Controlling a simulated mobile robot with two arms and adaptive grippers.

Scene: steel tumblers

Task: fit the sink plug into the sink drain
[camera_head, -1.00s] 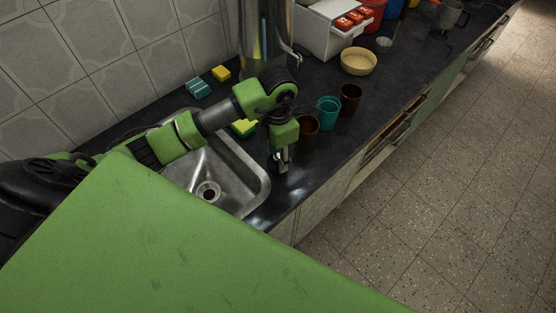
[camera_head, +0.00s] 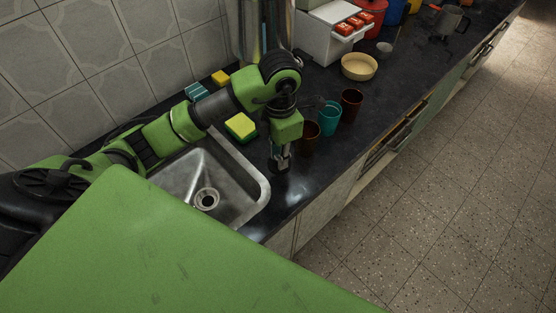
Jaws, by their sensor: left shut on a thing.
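The steel sink (camera_head: 252,196) is set in the dark counter at the left, with its round drain (camera_head: 206,199) open in the basin floor. My left gripper (camera_head: 280,161) points down over the counter beside the sink's right rim, right of the drain. It is shut on a small dark thing at its fingertips, which I take to be the sink plug (camera_head: 278,169); its shape is mostly hidden. My right gripper is not in view.
Brown cups (camera_head: 351,102) and a teal cup (camera_head: 330,118) stand right of my gripper. A yellow-green sponge (camera_head: 241,126) lies behind the sink. A cream bowl (camera_head: 359,66) and a white box (camera_head: 324,32) stand farther back. The tiled wall is at the left.

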